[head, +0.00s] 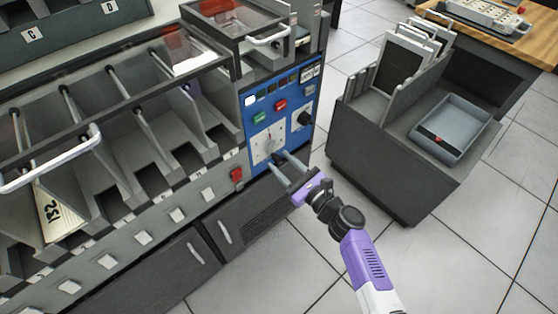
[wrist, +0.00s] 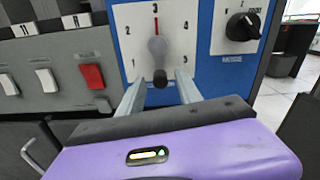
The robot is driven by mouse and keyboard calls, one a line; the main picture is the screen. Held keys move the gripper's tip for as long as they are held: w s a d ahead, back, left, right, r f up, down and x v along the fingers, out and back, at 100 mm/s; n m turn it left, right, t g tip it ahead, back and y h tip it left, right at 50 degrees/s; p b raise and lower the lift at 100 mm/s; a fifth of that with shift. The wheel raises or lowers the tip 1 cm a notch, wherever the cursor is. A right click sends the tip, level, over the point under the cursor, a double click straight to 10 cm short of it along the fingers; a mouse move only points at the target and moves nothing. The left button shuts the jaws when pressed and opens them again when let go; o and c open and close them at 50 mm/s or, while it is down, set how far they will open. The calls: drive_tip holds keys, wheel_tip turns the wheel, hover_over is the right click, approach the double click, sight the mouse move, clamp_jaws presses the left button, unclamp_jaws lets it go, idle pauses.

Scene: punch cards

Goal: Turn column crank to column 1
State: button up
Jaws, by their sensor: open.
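The column crank (wrist: 157,47) sits on a white numbered dial plate (wrist: 186,14) on a blue panel. Its red pointer line is up at the 3. The crank has a grey hub and a dark knob (wrist: 160,78) below it. In the head view the dial plate (head: 259,148) is on the blue panel, just beyond my gripper. My gripper (head: 280,158) is open. In the wrist view its two grey fingers stand left and right of the dark knob, with gaps showing on both sides. I cannot tell how deep the knob lies between them.
A black rotary knob (wrist: 242,26) on another white plate is right of the dial. A red button (wrist: 92,76) and white buttons are to the left. A grey cart (head: 365,152) with a tray (head: 460,145) stands right, across open tiled floor (head: 370,255).

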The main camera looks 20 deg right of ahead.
drive_tip(key=shift+x, duration=0.9)
clamp_jaws()
drive_tip(key=shift+d+f+b, duration=0.1)
drive_tip(key=shift+d+b, duration=0.05)
drive_tip(key=shift+b, duration=0.15)
